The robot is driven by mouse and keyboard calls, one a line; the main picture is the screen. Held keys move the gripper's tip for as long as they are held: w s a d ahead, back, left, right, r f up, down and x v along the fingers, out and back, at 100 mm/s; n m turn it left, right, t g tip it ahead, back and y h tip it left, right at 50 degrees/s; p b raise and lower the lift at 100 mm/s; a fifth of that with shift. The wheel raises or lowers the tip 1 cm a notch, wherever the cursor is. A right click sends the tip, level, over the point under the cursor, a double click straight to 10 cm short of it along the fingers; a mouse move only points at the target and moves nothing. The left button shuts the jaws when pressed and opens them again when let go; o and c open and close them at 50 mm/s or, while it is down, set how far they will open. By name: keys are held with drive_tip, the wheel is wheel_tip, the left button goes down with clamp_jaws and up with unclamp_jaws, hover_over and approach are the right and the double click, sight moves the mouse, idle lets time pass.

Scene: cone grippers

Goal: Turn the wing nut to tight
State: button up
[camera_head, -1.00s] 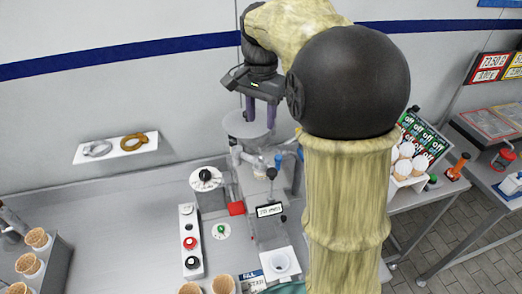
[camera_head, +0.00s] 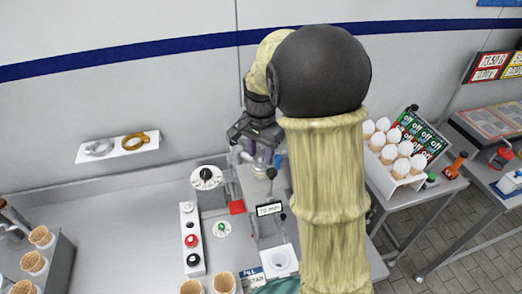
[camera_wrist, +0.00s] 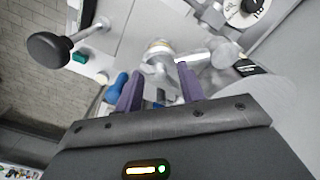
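My gripper (camera_head: 262,152) points down over the machine at the centre of the head view. In the wrist view my gripper (camera_wrist: 160,78) has its two purple fingers spread apart. A blue part (camera_wrist: 115,88) lies just left of the left finger. In the head view my gripper and arm hide much of the machine's top.
A black-knobbed lever (camera_wrist: 48,50) stands left in the wrist view. A dial (camera_head: 206,177) and a button panel (camera_head: 191,240) stand left of the machine. A wall shelf (camera_head: 118,148) holds two rings. A rack of filled cones (camera_head: 408,182) stands right.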

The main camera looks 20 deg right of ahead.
sight(261, 155)
clamp_jaws()
drive_tip(key=shift+r, duration=0.1)
idle(1.2)
unclamp_jaws()
wheel_tip(261, 155, up, 17)
drive_tip(key=b, duration=0.1)
drive_tip(key=shift+r+b, duration=0.15)
drive_tip(key=shift+b, duration=0.25)
